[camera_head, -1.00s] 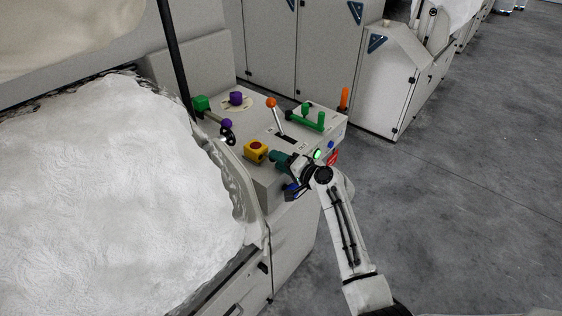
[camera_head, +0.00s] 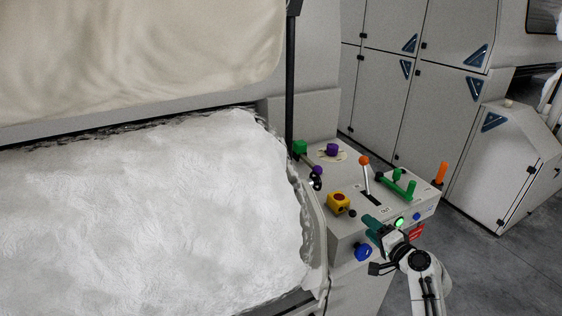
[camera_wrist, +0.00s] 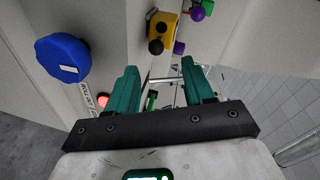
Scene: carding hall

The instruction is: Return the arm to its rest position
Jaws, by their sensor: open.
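My gripper (camera_head: 372,222) is at the front edge of the control panel (camera_head: 320,222), at the lower right of the head view. Its teal fingers are apart in the wrist view (camera_wrist: 160,72), with nothing held between them. The blue knob (camera_head: 362,252) on the panel's front face is just below the gripper, and it shows to the left of the fingers in the wrist view (camera_wrist: 63,58). The lit green button (camera_head: 399,222) is beside my wrist. I cannot tell whether the fingers touch the panel.
White fibre (camera_head: 140,220) fills the left. Grey cabinets (camera_head: 430,110) stand behind. Open floor (camera_head: 500,270) lies right.

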